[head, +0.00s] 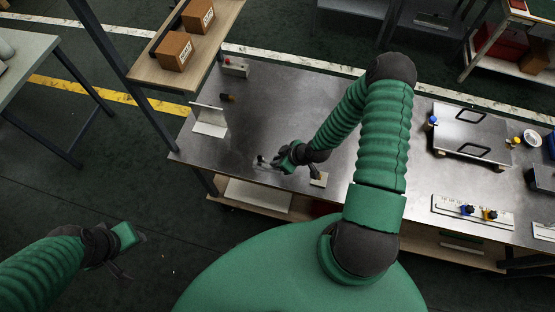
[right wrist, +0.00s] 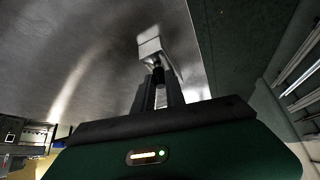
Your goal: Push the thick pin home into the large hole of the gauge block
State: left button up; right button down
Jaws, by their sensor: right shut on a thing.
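My right gripper (head: 270,160) is low over the metal table, left of its middle. In the right wrist view its two dark fingers (right wrist: 158,84) are shut on a small dark piece, taken as the thick pin (right wrist: 158,72), mostly hidden between the fingertips. A pale, shiny block (right wrist: 150,46), seemingly the gauge block, is just past the fingertips. I cannot tell whether the pin is in a hole; no hole shows. In the head view the block is small and unclear by the fingertips. My left gripper (head: 136,242) is off the table at lower left; its jaw opening is unclear.
A small beige block (head: 319,180) lies right of my right gripper near the front edge. A pale angled stand (head: 209,121), a dark cylinder (head: 228,97) and a grey button box (head: 236,67) are at the left. A plate with handles (head: 470,128) is at the right.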

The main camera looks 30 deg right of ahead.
jog(key=shift+f, duration=0.15)
jog(key=c, duration=1.8)
grip_release()
jog(key=o, duration=0.5)
jog(key=shift+s+d+r, duration=0.15)
jog(key=shift+r, duration=0.2)
jog(key=v, duration=1.6)
jog(key=shift+p, duration=0.35)
